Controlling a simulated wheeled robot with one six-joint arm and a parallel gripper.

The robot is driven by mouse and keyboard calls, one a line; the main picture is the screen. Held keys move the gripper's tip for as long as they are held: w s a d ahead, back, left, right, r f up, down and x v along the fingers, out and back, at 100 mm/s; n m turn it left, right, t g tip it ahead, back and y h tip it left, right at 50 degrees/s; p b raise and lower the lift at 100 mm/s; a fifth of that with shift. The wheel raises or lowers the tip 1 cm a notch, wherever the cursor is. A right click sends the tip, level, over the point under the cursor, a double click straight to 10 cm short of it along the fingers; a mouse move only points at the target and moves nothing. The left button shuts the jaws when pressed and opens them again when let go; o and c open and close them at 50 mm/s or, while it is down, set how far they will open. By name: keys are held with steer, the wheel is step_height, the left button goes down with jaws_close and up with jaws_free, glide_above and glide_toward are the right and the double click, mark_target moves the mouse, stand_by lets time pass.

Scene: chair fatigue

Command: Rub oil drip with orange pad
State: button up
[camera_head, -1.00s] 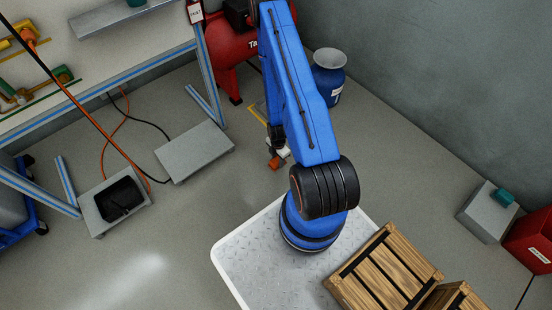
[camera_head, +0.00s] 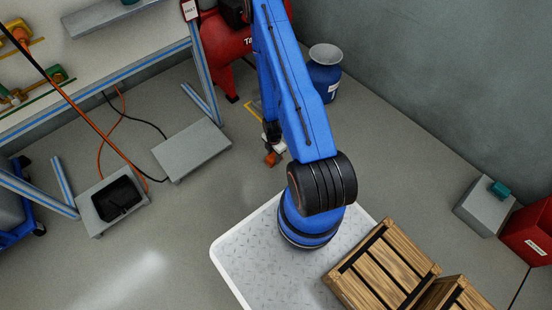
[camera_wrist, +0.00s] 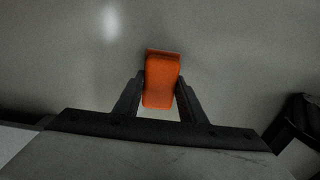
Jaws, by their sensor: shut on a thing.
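The orange pad (camera_wrist: 162,82) sits between the two dark fingers of my gripper (camera_wrist: 161,98) in the wrist view, and the fingers are shut on its sides. Plain grey floor shows around the pad in that view. In the head view the orange pad (camera_head: 271,159) shows low beside my blue arm, over the floor in front of the red compressor. Whether the pad touches the floor, I cannot tell. I cannot make out an oil drip in either view; my arm hides part of the floor near the compressor.
The red compressor (camera_head: 228,55) and a blue drum (camera_head: 324,75) stand behind the arm. A grey plate (camera_head: 192,150) and a box with a black tray (camera_head: 113,199) lie at left by the workbench (camera_head: 110,75). Wooden crates (camera_head: 382,264) are at front right. Open floor lies at lower left.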

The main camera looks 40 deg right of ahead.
steer(key=shift+w, duration=0.35)
steer(key=shift+w+f, duration=0.15)
steer(key=shift+w, duration=1.35)
steer(key=shift+w+a, duration=0.1)
steer(key=shift+w, duration=1.45)
steer(key=shift+w, duration=0.15)
steer(key=shift+w, duration=3.15)
steer(key=shift+a, duration=0.1)
step_height(320, 180, up, 12)
steer(key=shift+s, duration=0.1)
